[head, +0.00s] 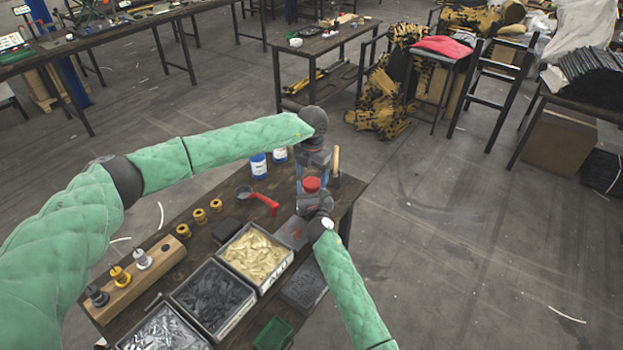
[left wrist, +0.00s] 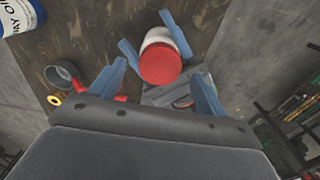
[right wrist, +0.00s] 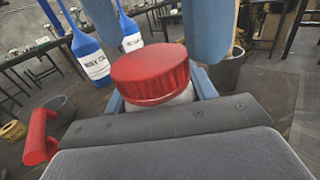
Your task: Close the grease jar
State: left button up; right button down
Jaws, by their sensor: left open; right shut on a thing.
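The grease jar is a white jar (left wrist: 158,37) with a red lid (head: 311,184) on its top. In the right wrist view the red lid (right wrist: 150,75) sits over the white jar body, and I cannot tell whether it is fully seated. My right gripper (left wrist: 156,45) is shut on the jar body from the side. My left gripper (left wrist: 160,88) is open above the jar, its blue fingers pointing down on either side of the lid and apart from it. In the head view the left arm's wrist hides part of the space above the jar.
Blue-and-white oil bottles (head: 258,166) stand behind the jar. Bins of yellow parts (head: 289,262) and dark parts stand nearer, with brass pieces (head: 200,216) left. A pot holding a wooden-handled tool (head: 335,162) stands right.

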pick_arm(q)
notch_tip(320, 180, up, 10)
dwell(0.4)
jog(key=shift+f, duration=0.1)
pick_arm(e)
jog(key=shift+c, duration=2.1)
grip_release()
pick_arm(q)
jog(key=shift+f+b, duration=0.75)
jog(key=shift+b, duration=0.05)
pick_arm(e)
jog(key=shift+s+d, duration=0.2)
jog(key=shift+s, duration=1.05)
jog(key=shift+s+d, duration=0.25)
jog(key=shift+s, duration=1.05)
jog(key=shift+s+d, duration=0.2)
jog(key=shift+s, duration=1.05)
